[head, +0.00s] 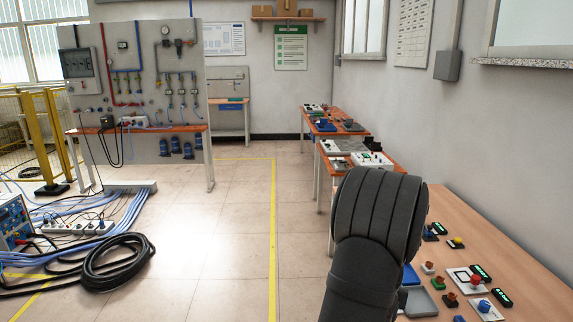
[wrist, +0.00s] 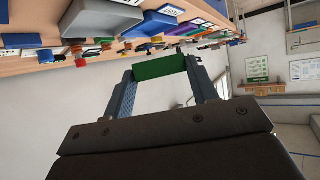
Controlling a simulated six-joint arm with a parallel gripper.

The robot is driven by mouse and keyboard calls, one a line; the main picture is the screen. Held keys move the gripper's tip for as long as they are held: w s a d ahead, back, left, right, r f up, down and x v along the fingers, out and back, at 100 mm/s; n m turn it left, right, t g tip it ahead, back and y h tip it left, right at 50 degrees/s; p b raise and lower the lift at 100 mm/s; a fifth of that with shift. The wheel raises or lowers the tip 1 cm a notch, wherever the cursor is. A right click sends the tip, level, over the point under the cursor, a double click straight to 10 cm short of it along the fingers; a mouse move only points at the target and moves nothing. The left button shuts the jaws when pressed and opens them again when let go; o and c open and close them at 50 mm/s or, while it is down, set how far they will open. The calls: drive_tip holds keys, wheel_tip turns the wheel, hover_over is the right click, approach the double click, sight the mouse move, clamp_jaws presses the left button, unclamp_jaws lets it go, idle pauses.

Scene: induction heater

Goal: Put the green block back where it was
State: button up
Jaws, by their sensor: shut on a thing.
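The green block (wrist: 159,67) is clamped between the two blue fingers of my gripper (wrist: 162,72) in the wrist view. The block lies crosswise between the fingertips. It appears held clear of the bench, with the bench and its devices beyond it, upside down at the top of the view. In the head view my dark grey arm fills the lower middle and right, and hides the gripper and the block. No empty spot for the block can be made out clearly.
The wooden bench (head: 520,265) carries a red push button (head: 475,281), a blue push button (head: 485,306), small green displays (head: 503,297) and a grey tray (head: 420,304). A blue tray (head: 411,275) is partly behind my arm. Further benches stand behind. The floor at left holds cables.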

drive_tip(key=w+a+f+n+y, duration=0.1)
drive_tip(key=a, duration=0.7)
drive_tip(key=w+a+f+n+t+y, duration=0.1)
drive_tip(key=w+a+f+n, duration=0.1)
drive_tip(key=a, duration=0.6)
drive_tip(key=shift+w+a+y, duration=0.2)
drive_tip(key=shift+w+y, duration=0.05)
drive_tip(key=shift+y, duration=0.15)
drive_tip(key=a+f+n+y, duration=0.1)
drive_tip(key=a, duration=0.4)
drive_tip(key=s+a+f+n+y, duration=0.1)
drive_tip(key=a, duration=0.4)
drive_tip(key=a+y, duration=0.1)
drive_tip(key=a, duration=0.4)
drive_tip(key=shift+s+a+f+n+t, duration=0.2)
drive_tip(key=shift+s+f+n+t, duration=0.1)
drive_tip(key=shift+f+n, duration=0.1)
drive_tip(key=s+f, duration=0.1)
drive_tip(key=f, duration=0.1)
drive_tip(key=s+f, duration=0.4)
drive_tip(key=shift+s+a+f, duration=0.1)
drive_tip(key=shift+a+f, duration=0.2)
drive_tip(key=shift+a, duration=0.05)
